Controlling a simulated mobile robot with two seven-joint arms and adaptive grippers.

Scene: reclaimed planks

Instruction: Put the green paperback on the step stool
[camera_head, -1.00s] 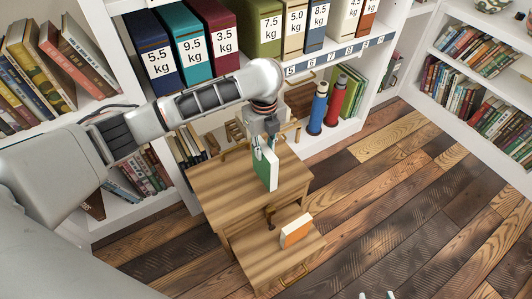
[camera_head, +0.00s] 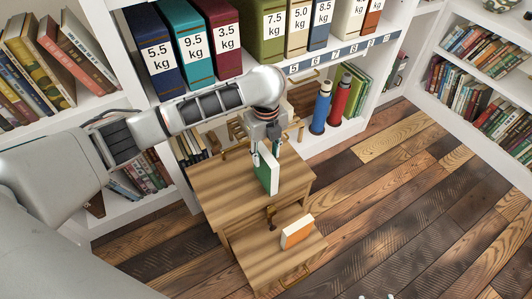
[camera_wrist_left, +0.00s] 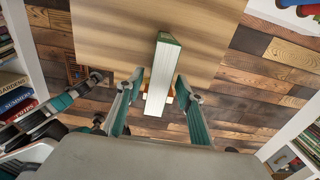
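The green paperback (camera_head: 268,172) stands upright on the top of the wooden step stool (camera_head: 222,192), near its right side. In the left wrist view the paperback (camera_wrist_left: 160,75) shows edge-on, with its pale page edge towards the camera. My left gripper (camera_head: 266,150) is just above and around the book's upper part. In the left wrist view its fingers (camera_wrist_left: 160,80) are spread on both sides of the book, with gaps visible. Pale tips at the bottom edge of the head view may be my right gripper (camera_head: 376,296); its state is unclear.
An orange book (camera_head: 297,231) stands on the stool's lower step. Behind is a white shelf with numbered binders (camera_head: 208,42), a blue bottle (camera_head: 321,108) and a red bottle (camera_head: 339,104). Another bookcase (camera_head: 480,75) is at right. The plank floor (camera_head: 410,200) is clear.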

